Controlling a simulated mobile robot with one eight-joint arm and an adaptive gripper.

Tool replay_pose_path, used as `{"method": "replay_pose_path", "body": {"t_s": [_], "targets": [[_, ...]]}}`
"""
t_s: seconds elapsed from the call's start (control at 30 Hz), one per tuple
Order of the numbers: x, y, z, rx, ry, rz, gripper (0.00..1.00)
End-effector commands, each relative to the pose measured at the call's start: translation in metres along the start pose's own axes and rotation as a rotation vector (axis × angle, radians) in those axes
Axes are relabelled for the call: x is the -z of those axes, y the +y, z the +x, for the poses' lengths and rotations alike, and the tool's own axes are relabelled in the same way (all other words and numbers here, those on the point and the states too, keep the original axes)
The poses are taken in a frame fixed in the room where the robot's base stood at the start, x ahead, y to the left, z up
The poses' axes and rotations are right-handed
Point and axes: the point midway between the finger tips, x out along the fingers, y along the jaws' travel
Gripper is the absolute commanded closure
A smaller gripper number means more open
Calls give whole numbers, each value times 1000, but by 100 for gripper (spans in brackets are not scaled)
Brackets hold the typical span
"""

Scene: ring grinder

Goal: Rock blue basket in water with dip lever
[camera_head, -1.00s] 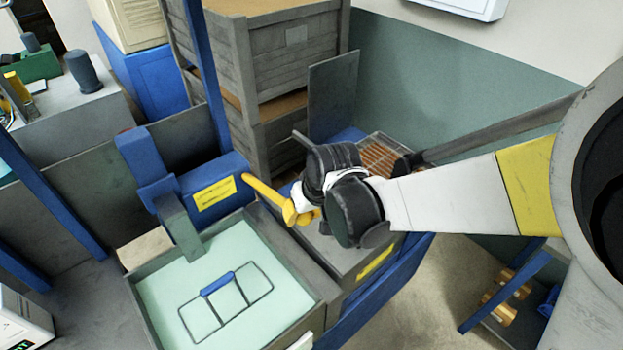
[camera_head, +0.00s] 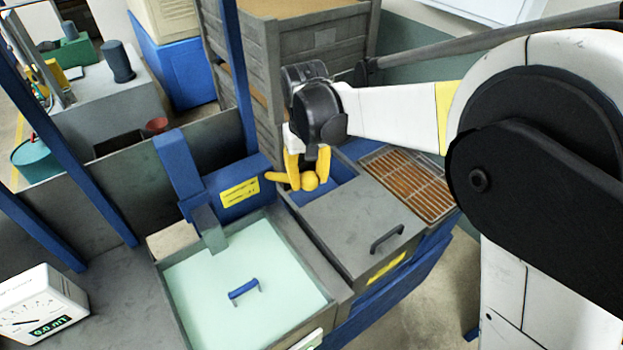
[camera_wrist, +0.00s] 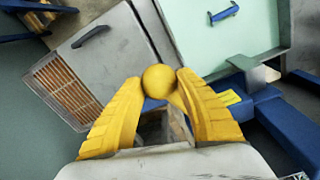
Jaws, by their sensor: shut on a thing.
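The dip lever (camera_head: 278,176) is yellow with a round ball end and sticks out from a blue housing (camera_head: 232,192) behind the tank. My gripper (camera_head: 308,180) is shut on the lever's ball end. In the wrist view, the yellow ball (camera_wrist: 159,80) sits between the two yellow fingers of my gripper (camera_wrist: 158,84). The blue basket shows only its blue handle (camera_head: 244,289) above the pale green water (camera_head: 195,310); its wire frame is hidden under the surface. The handle also shows in the wrist view (camera_wrist: 224,13).
A grey cover with a dark handle (camera_head: 387,239) and a grate over orange-brown rods (camera_head: 410,185) lie right of the tank. Grey wooden crates (camera_head: 300,50) stand behind my gripper. A blue post (camera_head: 236,75) rises beside them. A white scale (camera_head: 38,308) sits at the left.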

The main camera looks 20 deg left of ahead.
Motion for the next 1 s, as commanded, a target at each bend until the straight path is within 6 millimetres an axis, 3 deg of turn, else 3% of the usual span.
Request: {"method": "replay_pose_path", "body": {"t_s": [0.07, 0.1, 0.17, 0.57, 1.0], "targets": [[2, 0, -2, 1, 6, 0, 100], [2, 0, -2, 1, 6, -1, 53], [2, 0, -1, 1, 6, -1, 37], [1, 0, -8, 1, 4, 0, 37], [1, 0, -97, 1, 4, 0, 37]]}}
